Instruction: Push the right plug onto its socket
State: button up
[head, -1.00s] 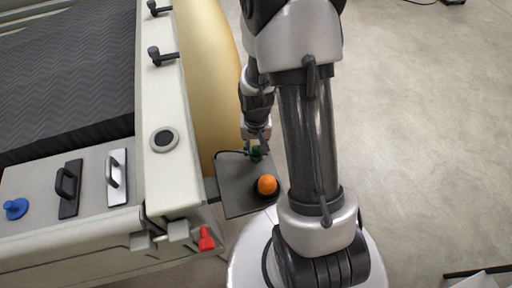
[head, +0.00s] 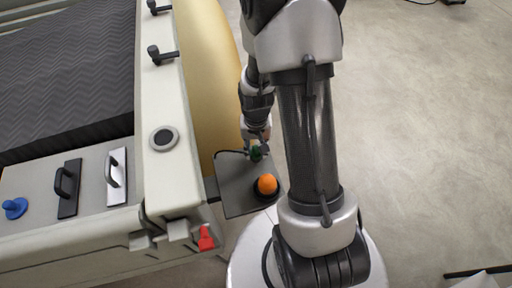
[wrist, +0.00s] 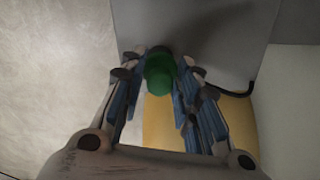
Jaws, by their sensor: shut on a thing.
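A green plug (wrist: 160,75) sits between the two blue-padded fingers of my gripper (wrist: 158,88) in the wrist view. My gripper is shut on it. In the head view the green plug (head: 256,153) shows at the far edge of a dark grey panel (head: 234,190), under my gripper (head: 257,146). An orange plug (head: 267,184) stands on a black ring on the same panel, nearer the camera and a little right. A black cable (wrist: 234,93) leaves the panel beside the green plug. The green plug's lower end and any socket under it are hidden, so I cannot tell if it is seated.
A pale bench (head: 110,225) at left carries a blue knob (head: 15,208), a black handle (head: 68,188) and a silver handle (head: 116,177). A red piece (head: 206,238) hangs at its corner. A yellow curved body (head: 207,80) borders the panel.

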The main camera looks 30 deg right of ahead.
jog(key=o, duration=1)
jog(key=shift+c, duration=0.2)
jog(key=shift+o, duration=0.3)
jog(key=o, duration=0.4)
jog(key=shift+r, duration=0.15)
jog(key=shift+r+p, duration=2.8)
jog(key=shift+r, duration=0.65)
jog(key=shift+f, duration=0.1)
jog(key=shift+c, duration=0.5)
